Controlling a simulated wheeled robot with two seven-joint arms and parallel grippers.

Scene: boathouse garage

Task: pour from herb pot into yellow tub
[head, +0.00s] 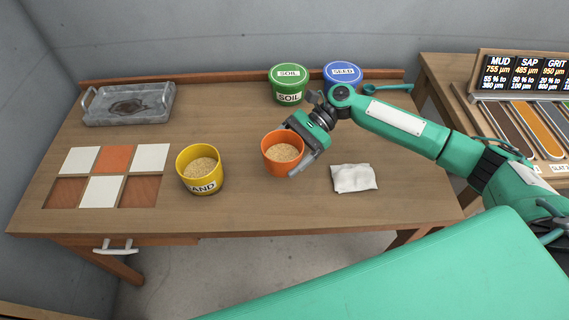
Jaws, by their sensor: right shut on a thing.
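The herb pot appears to be the orange pot (271,160), near the middle of the table, upright and holding tan grains. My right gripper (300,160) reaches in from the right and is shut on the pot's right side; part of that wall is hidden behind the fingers. I cannot tell whether the pot's base touches the table. The yellow tub (185,179), labelled SAND, stands upright to the left of the pot, with a gap between them. It also holds tan grains. My left gripper is not in view.
A white cloth (354,178) lies right of the pot. Lidded green SOIL (288,88) and blue SEED (342,75) tubs stand behind. A grey tray (150,103) lies back left, above white and orange tiles (152,158). Bare table (220,120) lies behind the yellow tub.

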